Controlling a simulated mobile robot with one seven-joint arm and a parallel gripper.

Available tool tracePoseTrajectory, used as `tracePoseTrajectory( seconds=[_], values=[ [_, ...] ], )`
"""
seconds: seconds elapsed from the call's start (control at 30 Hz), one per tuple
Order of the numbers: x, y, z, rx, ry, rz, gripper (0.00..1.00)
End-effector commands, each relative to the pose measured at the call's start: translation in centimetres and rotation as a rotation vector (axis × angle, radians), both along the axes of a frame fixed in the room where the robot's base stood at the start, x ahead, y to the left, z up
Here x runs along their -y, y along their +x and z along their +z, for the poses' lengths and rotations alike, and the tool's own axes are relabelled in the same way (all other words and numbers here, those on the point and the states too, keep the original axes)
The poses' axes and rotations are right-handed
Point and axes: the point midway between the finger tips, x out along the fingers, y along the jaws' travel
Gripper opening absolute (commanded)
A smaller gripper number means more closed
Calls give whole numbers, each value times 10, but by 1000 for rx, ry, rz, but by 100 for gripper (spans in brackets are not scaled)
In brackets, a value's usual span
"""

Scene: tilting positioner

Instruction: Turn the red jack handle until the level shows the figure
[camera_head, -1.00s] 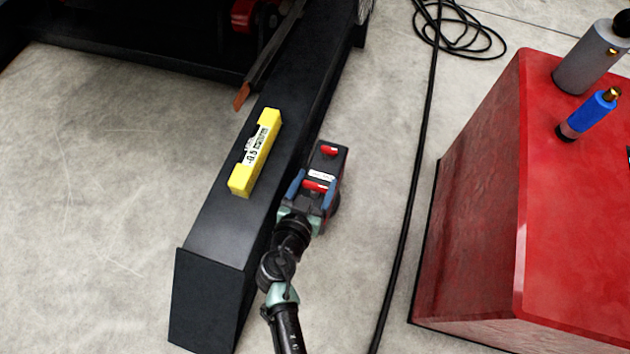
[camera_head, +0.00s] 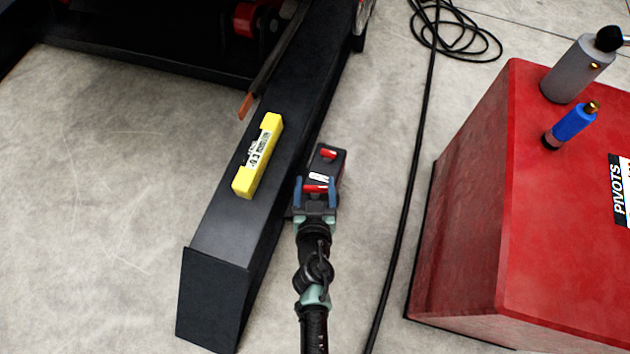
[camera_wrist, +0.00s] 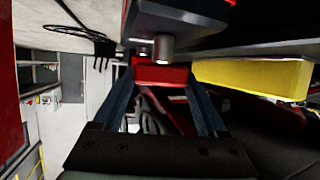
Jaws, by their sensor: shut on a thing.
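The red jack handle (camera_head: 319,187) is between the blue fingers of my gripper (camera_head: 316,184), which is shut on it. In the wrist view it is a red block (camera_wrist: 160,75) gripped between the two blue fingers. The dark jack (camera_head: 327,168), with a second red part on top, stands right of the black beam. The yellow level (camera_head: 249,181) lies along the beam's top, left of my gripper. Its white display carries dark figures that are too small to read surely. The level also shows in the wrist view (camera_wrist: 250,75).
The black beam (camera_head: 225,235) runs close along the left of my arm. A red cabinet (camera_head: 462,220) with grey and blue cylinders on top stands at the right. A black cable (camera_head: 412,190) lies on the floor between, coiled at the back. Floor left of the beam is clear.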

Motion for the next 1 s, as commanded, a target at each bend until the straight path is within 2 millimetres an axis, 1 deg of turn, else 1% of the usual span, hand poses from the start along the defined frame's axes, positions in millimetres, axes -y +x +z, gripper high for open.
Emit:
tracePoseTrajectory(
  seconds=[0.57,1.0],
  values=[
    [-1,-1,3,-3,0,118,19],
    [2,-1,2,-5,2,304,19]
  ],
)
